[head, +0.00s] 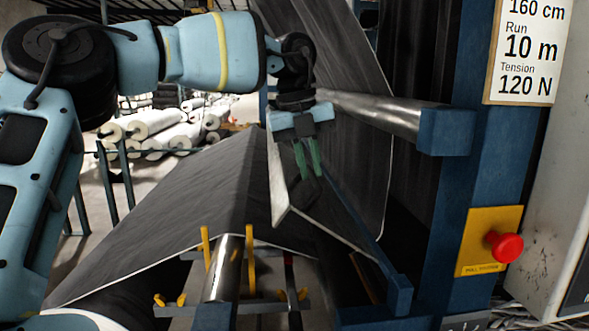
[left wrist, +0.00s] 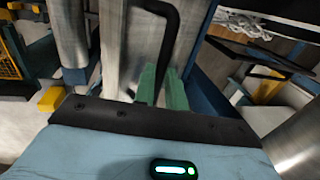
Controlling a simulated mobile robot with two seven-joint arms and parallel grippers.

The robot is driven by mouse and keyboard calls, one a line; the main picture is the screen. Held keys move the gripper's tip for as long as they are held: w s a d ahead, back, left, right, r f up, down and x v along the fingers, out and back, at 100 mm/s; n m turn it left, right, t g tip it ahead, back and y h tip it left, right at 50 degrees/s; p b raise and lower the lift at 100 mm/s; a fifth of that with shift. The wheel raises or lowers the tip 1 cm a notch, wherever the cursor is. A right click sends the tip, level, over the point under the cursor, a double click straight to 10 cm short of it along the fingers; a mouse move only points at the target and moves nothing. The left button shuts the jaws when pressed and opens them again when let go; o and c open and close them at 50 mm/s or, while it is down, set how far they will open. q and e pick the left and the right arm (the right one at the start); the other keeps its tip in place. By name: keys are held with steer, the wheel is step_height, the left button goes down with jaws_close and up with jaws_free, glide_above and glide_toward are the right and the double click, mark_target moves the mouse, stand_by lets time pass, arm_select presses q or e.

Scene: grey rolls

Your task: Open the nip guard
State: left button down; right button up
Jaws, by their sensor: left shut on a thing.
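The nip guard (head: 281,185) appears as a tilted grey panel with a pale edge, in the middle of the head view. A black bar handle (left wrist: 172,30) stands out from the panel; in the left wrist view it runs down between my green fingers. My left gripper (head: 307,160) is shut on this handle, and its fingers also show in the left wrist view (left wrist: 162,88). The gripper and arm cover part of the guard's upper side. How far the guard stands from its frame is hard to tell. My right gripper is not in view.
A blue frame post (head: 455,170) with a red stop button (head: 504,247) stands at the right. A steel roller (head: 370,110) reaches into the post's bracket. Dark web material (head: 190,200) slopes at the left. Below are a shiny roller (head: 223,270) and yellow pegs. White rolls (head: 155,125) lie behind.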

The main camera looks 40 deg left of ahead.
arm_select(q)
steer(key=shift+w+d+f, duration=0.35)
steer(key=shift+d, duration=0.2)
steer(key=c, duration=1.8)
jaws_free()
steer(key=o, duration=0.3)
steer(key=shift+w+d, duration=0.25)
steer(key=shift+w, duration=0.25)
steer(key=shift+o, duration=0.2)
steer(key=shift+s+a+r, duration=0.1)
steer(key=shift+s+a, duration=0.05)
steer(key=shift+a, duration=0.05)
steer(key=shift+v, duration=3.9)
